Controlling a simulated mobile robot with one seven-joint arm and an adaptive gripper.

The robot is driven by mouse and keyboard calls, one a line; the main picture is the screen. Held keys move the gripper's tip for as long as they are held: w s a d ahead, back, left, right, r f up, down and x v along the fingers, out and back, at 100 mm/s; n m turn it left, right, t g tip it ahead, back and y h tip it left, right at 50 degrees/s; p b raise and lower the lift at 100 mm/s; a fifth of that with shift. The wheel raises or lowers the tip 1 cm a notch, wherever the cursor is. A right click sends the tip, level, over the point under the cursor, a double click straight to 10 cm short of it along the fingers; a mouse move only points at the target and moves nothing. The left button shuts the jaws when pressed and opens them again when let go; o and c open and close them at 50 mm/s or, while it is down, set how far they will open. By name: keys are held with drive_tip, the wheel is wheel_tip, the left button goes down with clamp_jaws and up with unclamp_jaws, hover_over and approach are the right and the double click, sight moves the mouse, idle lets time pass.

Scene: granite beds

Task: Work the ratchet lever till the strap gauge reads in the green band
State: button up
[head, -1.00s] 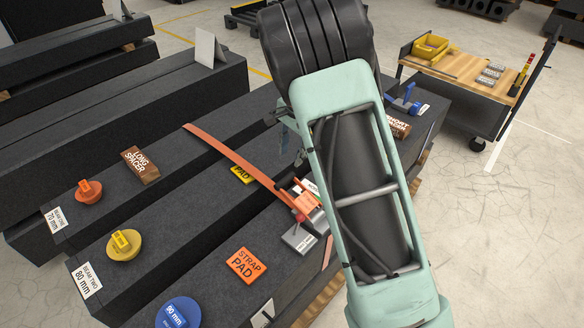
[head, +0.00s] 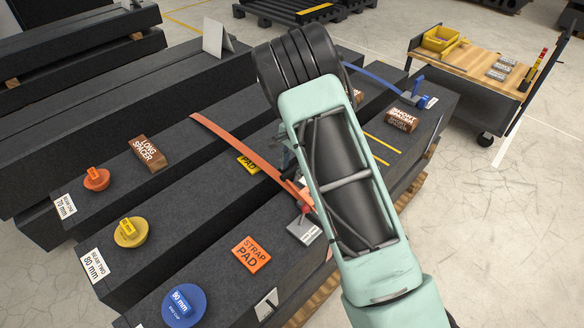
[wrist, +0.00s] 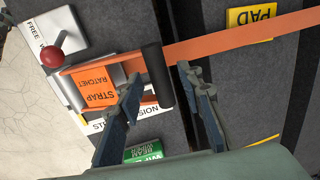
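The orange strap (head: 235,146) runs across the dark beams to the ratchet. In the wrist view the strap (wrist: 220,42) meets a black bar (wrist: 153,66) beside the orange "STRAP RATCHET" label (wrist: 94,91). A red ball knob (wrist: 52,57) stands at the ratchet's far left; it also shows in the head view (head: 305,208). My gripper (wrist: 160,75) is open, its fingertips on either side of the black bar in the picture. I cannot tell whether they touch it. The white tension label (wrist: 152,110) is partly covered. No gauge needle or green band is readable.
A grey "FREE" plate (wrist: 48,38) and a green label (wrist: 143,151) lie by the ratchet. The orange strap pad (head: 251,254), long spacer (head: 147,152) and short spacer (head: 401,120) rest on the beams. A cart (head: 465,66) stands at back right, with open floor before it.

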clamp_jaws()
drive_tip(key=shift+b, duration=0.3)
